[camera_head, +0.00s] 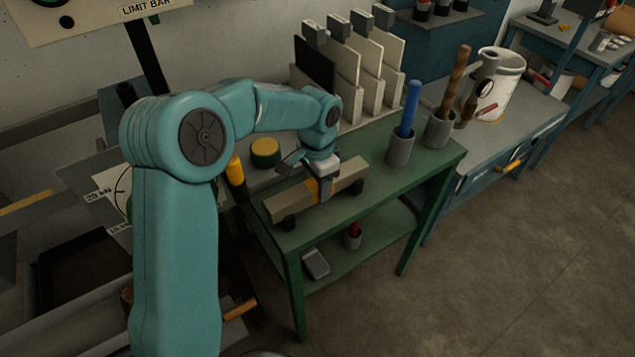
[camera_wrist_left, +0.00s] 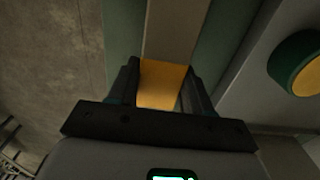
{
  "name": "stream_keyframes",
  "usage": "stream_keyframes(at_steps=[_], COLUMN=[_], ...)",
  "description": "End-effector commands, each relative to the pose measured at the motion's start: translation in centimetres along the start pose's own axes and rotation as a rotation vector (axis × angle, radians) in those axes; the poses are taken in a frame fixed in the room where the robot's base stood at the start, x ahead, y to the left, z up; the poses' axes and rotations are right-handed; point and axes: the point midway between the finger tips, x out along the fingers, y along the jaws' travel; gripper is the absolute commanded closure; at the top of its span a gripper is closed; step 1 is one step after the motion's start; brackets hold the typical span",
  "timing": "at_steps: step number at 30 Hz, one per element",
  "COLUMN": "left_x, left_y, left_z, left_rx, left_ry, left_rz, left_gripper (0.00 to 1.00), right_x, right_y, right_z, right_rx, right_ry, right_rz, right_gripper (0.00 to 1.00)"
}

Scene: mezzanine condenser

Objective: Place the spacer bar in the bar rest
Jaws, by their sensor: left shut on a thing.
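The spacer bar (camera_head: 296,199) is a long khaki bar with a yellow-orange band at its middle. It lies level over the front of the green table. My left gripper (camera_head: 325,190) comes down from above and is shut on the bar at the band. The left wrist view shows the yellow band of the bar (camera_wrist_left: 162,85) between the two dark fingers. Two small dark supports, seemingly the bar rest (camera_head: 289,223), show under the bar near its ends. I cannot tell whether the bar touches them. My right gripper is not in view.
Upright panels (camera_head: 345,75) stand behind. Floor at the right front is clear.

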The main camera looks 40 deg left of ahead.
Motion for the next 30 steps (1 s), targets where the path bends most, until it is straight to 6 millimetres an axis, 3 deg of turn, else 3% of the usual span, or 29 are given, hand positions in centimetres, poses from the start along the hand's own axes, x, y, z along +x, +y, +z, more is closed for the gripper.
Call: stream_keyframes(at_steps=[7, 8, 9, 10, 21, 30], left_x=[0.2, 0.2, 0.2, 0.2, -0.7, -7.2], left_y=[0.0, 0.0, 0.0, 0.0, 0.0, -0.1], left_z=[-0.1, 0.0, 0.0, 0.0, -0.1, -0.1], left_rx=[-0.001, 0.0, 0.0, 0.0, -0.001, -0.001], left_ry=[0.003, 0.0, 0.0, 0.0, 0.003, 0.006], left_rz=[-0.002, 0.0, 0.0, 0.0, -0.002, -0.003], left_gripper=[1.0, 0.41, 0.28, 0.25, 0.25, 0.25], right_x=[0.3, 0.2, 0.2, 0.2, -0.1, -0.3], right_y=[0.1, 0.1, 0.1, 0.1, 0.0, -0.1], right_z=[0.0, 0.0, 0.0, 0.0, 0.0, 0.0], right_rx=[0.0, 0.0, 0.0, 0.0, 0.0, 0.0], right_ry=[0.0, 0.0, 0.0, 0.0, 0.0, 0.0], right_rz=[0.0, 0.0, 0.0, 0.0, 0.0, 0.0], right_gripper=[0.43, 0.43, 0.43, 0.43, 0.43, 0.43])
